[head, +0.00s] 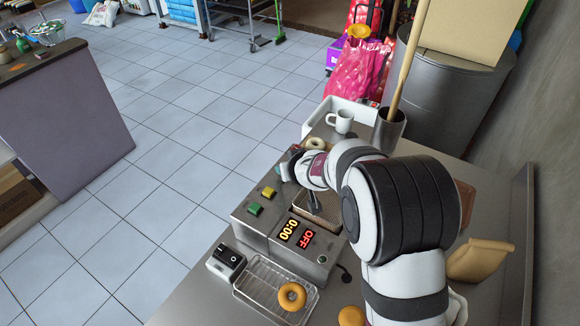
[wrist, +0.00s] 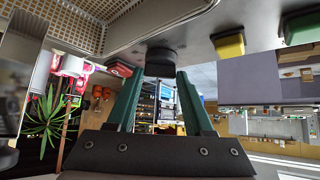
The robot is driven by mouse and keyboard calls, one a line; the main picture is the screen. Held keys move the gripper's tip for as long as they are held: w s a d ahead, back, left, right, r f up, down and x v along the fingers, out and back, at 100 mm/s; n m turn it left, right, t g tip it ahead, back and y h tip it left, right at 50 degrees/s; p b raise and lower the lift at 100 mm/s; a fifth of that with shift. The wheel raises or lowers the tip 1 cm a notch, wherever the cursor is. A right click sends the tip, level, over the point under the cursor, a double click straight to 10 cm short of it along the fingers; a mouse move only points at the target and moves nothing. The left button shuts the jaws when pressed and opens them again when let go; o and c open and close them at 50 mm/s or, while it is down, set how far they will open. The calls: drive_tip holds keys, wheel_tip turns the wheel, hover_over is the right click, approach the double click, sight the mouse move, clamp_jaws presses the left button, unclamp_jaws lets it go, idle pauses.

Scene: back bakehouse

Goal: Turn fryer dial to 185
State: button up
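The fryer (head: 262,228) is a steel box on the counter, with a yellow "0:00" display (head: 289,229) and a red "OFF" display (head: 308,240). In the wrist view the black round dial (wrist: 160,61) stands out from the fryer's panel, just beyond the fingertips and between their lines. My gripper (wrist: 160,78) has two teal fingers, spread apart with a gap between them. I cannot tell whether either finger touches the dial. In the head view my gripper (head: 288,166) is at the fryer's far end and the dial is not clearly visible. The dial's marks cannot be read.
A yellow button (head: 269,192) and a green button (head: 254,209) sit on the panel near my gripper. The fry basket (head: 326,207) is beside it. A wire rack (head: 262,268) with a doughnut (head: 292,296), a switch box (head: 226,260) and a mug (head: 341,121) stand around.

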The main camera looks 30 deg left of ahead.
drive_tip(key=o, duration=0.4)
drive_tip(key=shift+c, duration=0.2)
drive_tip(key=v, duration=1.5)
drive_tip(key=shift+s+d+r, duration=0.2)
drive_tip(key=shift+d, duration=0.1)
drive_tip(key=w+a+r+m+g+h, duration=0.2)
drive_tip(key=w+a+r+g+h, duration=0.1)
drive_tip(key=a+h, duration=0.15)
drive_tip(key=shift+y, duration=0.35)
drive_tip(key=x, duration=1.5)
drive_tip(key=shift+w+a+r, duration=0.1)
drive_tip(key=shift+w+a, duration=0.25)
drive_tip(key=shift+w, duration=0.05)
